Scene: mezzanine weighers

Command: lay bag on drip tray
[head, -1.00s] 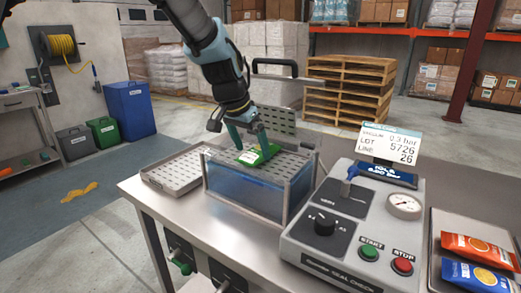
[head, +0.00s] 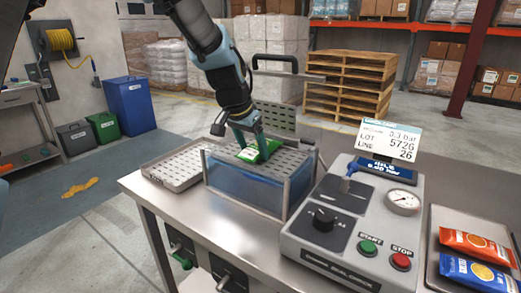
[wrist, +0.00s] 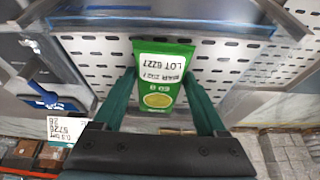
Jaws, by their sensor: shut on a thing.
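My gripper (head: 246,138) is shut on a green bag (head: 262,151) with a white label. In the wrist view the bag (wrist: 158,98) sits between the two teal fingers (wrist: 163,85), and its label reads LOT 6227. The bag is tilted over the perforated plate (head: 290,162) of a blue-water tank; I cannot tell whether it touches the plate. A shallow perforated metal tray (head: 165,178), which looks like the drip tray, lies empty on the bench to the left of the tank.
A grey control console (head: 350,225) with a gauge and buttons stands right of the tank. A metal tray (head: 434,262) at far right holds an orange bag (head: 478,246) and a blue bag (head: 475,274). The tank's raised perforated lid (head: 268,117) stands behind the plate.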

